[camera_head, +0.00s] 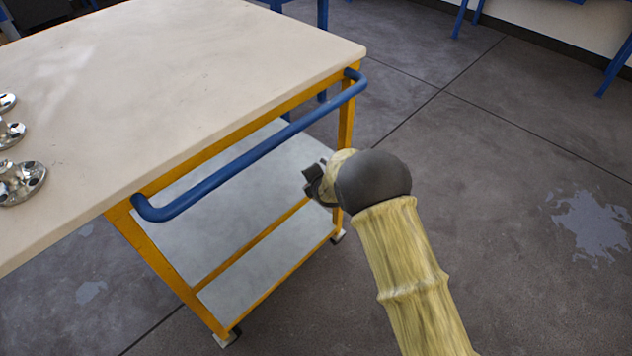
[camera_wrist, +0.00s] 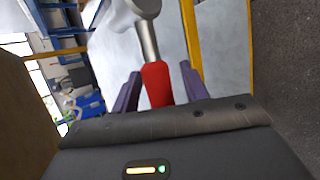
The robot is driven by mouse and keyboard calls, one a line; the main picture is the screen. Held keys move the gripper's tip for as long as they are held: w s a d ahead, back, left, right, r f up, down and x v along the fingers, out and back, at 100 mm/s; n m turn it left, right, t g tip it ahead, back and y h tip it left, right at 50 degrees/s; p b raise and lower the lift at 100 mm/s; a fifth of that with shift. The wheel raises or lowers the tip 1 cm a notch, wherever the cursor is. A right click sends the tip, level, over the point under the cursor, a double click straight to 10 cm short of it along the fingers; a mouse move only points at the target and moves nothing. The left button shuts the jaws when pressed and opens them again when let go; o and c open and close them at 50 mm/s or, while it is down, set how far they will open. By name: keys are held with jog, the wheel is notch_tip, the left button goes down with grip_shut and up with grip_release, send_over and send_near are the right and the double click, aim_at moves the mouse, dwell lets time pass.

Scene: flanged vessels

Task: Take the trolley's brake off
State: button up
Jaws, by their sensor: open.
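The trolley has a pale top (camera_head: 215,70), a yellow frame (camera_head: 165,262), a blue push handle (camera_head: 255,152) and a grey lower shelf (camera_head: 205,232). My gripper (camera_head: 312,180) is below the right part of the push handle, by the trolley's end. In the wrist view, a lever with a red grip (camera_wrist: 157,84) and a grey metal shaft lies between my open fingers (camera_wrist: 160,88). It looks like the brake lever. The fingers stand apart on both sides of the red grip; I see no clear contact. The lever is hidden in the head view.
Several shiny flanged metal parts (camera_head: 18,182) stand on the trolley top at the left. A yellow post (camera_wrist: 190,40) is close to the right finger in the wrist view. Blue-legged furniture (camera_head: 460,18) stands at the back. The floor to the right is clear.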

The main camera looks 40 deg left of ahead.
jog(key=v, duration=1.7)
jog(key=shift+d+r, duration=0.15)
